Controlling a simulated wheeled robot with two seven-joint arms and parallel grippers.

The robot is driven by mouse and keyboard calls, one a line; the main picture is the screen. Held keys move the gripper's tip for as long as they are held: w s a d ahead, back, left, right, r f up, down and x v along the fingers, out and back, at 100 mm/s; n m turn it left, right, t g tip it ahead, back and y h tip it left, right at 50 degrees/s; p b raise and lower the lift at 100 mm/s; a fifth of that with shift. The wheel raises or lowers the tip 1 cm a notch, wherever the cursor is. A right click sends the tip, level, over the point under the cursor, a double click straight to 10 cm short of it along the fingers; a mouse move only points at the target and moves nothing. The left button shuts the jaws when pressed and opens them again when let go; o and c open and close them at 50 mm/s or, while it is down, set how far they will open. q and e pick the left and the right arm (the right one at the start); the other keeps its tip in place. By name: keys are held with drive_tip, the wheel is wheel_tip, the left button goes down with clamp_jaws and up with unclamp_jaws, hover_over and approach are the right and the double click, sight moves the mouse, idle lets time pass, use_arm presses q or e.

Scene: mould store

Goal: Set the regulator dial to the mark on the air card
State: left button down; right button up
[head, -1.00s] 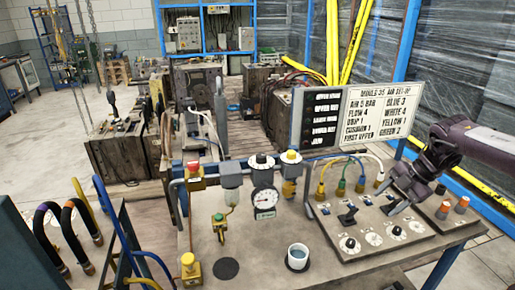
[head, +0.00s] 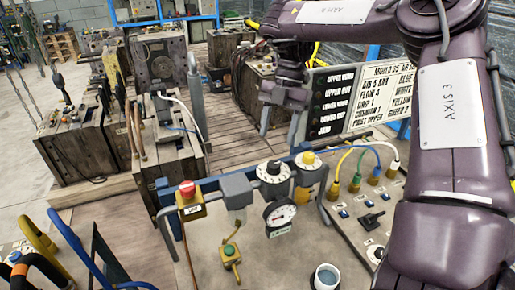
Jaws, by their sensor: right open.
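The regulator dial (head: 272,171) is a white scale ring with a black knob on top, on the air line at the bench's back edge. A round pressure gauge (head: 281,213) with a white face hangs just below it. My left gripper is out of view.
A yellow-knobbed dial (head: 308,160) stands close right of the regulator. A red-topped yellow valve (head: 188,195) is to the left. A cup (head: 326,278) stands at the front. Coloured hoses (head: 352,160) rise from the switch panel (head: 350,222).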

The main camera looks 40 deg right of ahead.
sight(274, 163)
drive_tip(key=f, duration=0.1)
drive_tip(key=s+a+f, duration=0.1)
drive_tip(key=f, duration=0.1)
drive_tip(key=s+f, duration=0.1)
drive_tip(key=shift+s+a+f, duration=0.15)
drive_tip(key=shift+s+a, duration=0.05)
drive_tip(key=shift+a, duration=0.15)
drive_tip(key=shift+w+a+f, duration=0.15)
drive_tip(key=shift+f, duration=0.35)
drive_tip(key=shift+w+a+f, duration=0.1)
drive_tip(key=shift+a+f, duration=0.05)
drive_tip(key=shift+f, duration=0.3)
drive_tip(key=shift+a+f, duration=0.1)
drive_tip(key=shift+f, duration=0.1)
drive_tip(key=shift+s, duration=0.15)
drive_tip(key=c, duration=1)
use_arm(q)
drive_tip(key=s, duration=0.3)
use_arm(e)
drive_tip(key=shift+o, duration=0.2)
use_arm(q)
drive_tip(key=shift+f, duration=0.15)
